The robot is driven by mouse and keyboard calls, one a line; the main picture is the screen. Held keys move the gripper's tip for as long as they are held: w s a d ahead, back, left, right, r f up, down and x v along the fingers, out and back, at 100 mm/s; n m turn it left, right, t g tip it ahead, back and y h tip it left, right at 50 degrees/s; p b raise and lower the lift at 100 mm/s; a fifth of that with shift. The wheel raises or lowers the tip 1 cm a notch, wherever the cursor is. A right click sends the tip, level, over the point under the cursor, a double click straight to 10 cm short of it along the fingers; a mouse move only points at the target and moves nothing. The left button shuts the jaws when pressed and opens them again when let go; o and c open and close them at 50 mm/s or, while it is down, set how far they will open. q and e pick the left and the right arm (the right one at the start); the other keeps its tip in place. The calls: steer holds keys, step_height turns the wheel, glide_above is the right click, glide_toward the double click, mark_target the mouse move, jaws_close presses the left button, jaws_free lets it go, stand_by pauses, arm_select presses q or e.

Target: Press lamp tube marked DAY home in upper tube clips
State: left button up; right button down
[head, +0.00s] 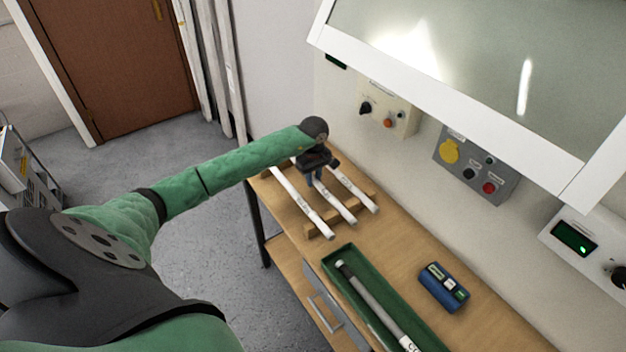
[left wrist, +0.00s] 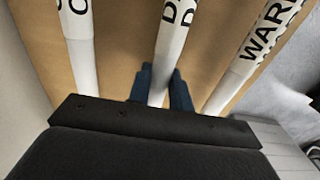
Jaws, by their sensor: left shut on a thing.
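The lamp tube marked with a D (left wrist: 172,40), its other letters partly cut off, is the middle of three white tubes. In the head view this middle tube (head: 339,205) lies on the wooden rack (head: 320,229) on the bench. My left gripper (head: 313,181) is over its far part. In the left wrist view the blue fingers (left wrist: 160,80) are shut on this tube, one on each side. No upper tube clips can be made out in either view. My right gripper is not in view.
A tube marked WARM (left wrist: 262,40) and another white tube (left wrist: 80,45) lie either side. A green tray (head: 334,263) holds a grey tube (head: 372,302). Control boxes (head: 476,165) and a white-framed panel (head: 430,65) are on the wall side.

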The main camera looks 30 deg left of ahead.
mark_target(314, 178)
arm_select(q)
steer(key=shift+r, duration=0.15)
steer(key=shift+r, duration=2.8)
